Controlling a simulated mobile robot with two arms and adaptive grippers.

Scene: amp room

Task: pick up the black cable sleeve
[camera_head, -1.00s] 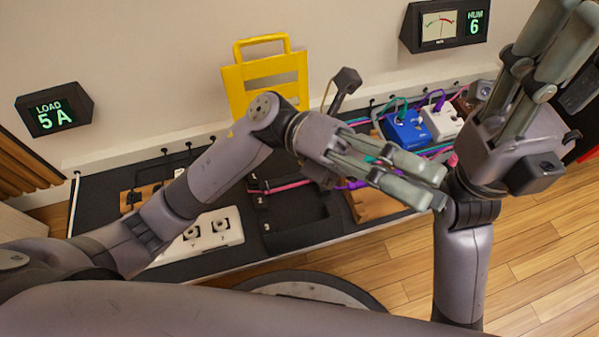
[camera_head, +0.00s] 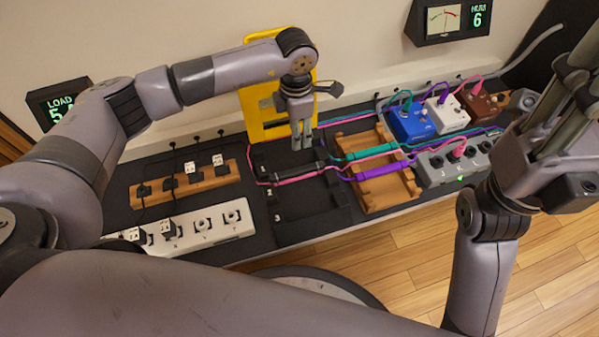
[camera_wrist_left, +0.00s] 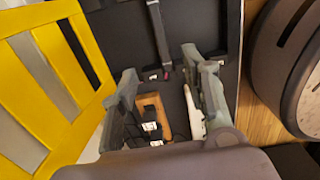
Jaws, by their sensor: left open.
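The black cable sleeve (camera_head: 299,171) lies across the black numbered rack, with a pink cable running out of its ends. In the left wrist view a dark sleeve-like strip (camera_wrist_left: 158,35) runs lengthwise near the top, ahead of the fingers. My left gripper (camera_head: 301,146) points down just behind and above the sleeve, apart from it. In the left wrist view its fingers (camera_wrist_left: 157,68) are spread with nothing between them. My right gripper (camera_head: 568,75) is raised at the right with its fingers upward. Its opening is unclear.
A wooden rack (camera_head: 388,191) with teal and purple sleeves stands right of the black rack (camera_head: 308,208). Pedals, including a blue one (camera_head: 408,125), stand at back right. A yellow stand (camera_head: 262,108) is close behind my left gripper. A white power strip (camera_head: 203,226) lies at left.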

